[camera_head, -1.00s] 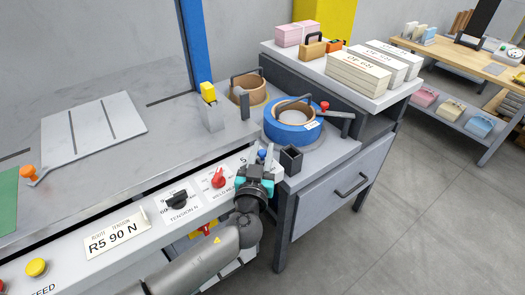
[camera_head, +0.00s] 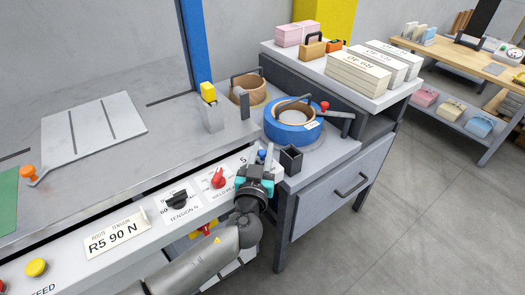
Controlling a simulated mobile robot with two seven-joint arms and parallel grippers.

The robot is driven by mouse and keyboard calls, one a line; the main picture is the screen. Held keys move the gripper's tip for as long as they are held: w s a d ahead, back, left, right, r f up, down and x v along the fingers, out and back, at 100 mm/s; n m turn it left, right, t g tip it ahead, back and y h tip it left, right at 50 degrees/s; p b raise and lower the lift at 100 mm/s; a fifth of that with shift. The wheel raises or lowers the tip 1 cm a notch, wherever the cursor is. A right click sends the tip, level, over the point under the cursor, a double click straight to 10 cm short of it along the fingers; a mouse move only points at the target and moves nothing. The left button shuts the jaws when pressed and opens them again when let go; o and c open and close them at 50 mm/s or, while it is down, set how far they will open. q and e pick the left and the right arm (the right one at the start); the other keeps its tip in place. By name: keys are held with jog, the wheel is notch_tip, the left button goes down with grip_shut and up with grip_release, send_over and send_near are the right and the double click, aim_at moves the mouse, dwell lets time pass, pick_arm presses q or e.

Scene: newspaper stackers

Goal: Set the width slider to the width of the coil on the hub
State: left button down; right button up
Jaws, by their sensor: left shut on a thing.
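A blue coil (camera_head: 289,134) sits on the hub at the right end of the machine, with a small white label on its front side. A red-tipped lever (camera_head: 325,106) stands beside it. My left gripper (camera_head: 264,160) is at the machine's front panel, just left of the dark square holder. The slider's scale is mostly hidden behind the gripper. My right gripper is not in view.
A red knob (camera_head: 218,178) and a black tension knob (camera_head: 178,200) are left of the gripper. A dark holder (camera_head: 291,159) stands close on its right. A brown coil (camera_head: 249,90) lies behind. Paper stacks (camera_head: 358,80) are on the back shelf. Floor at right is clear.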

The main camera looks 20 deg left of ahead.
pick_arm(q)
jog(key=shift+s+a+f, duration=0.1)
jog(key=shift+s+a, duration=0.1)
jog(key=shift+s+a+b, duration=0.55)
jog(key=shift+s+a, duration=0.5)
jog(key=shift+s, duration=0.3)
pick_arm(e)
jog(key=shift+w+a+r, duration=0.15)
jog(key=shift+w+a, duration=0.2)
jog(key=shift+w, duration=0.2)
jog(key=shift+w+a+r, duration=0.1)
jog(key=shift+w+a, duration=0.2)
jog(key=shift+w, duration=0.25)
pick_arm(q)
jog(key=c, duration=0.8)
grip_release()
jog(key=shift+s+a, duration=0.1)
jog(key=shift+s, duration=0.05)
jog(key=shift+c, duration=0.2)
jog(key=shift+o, duration=0.9)
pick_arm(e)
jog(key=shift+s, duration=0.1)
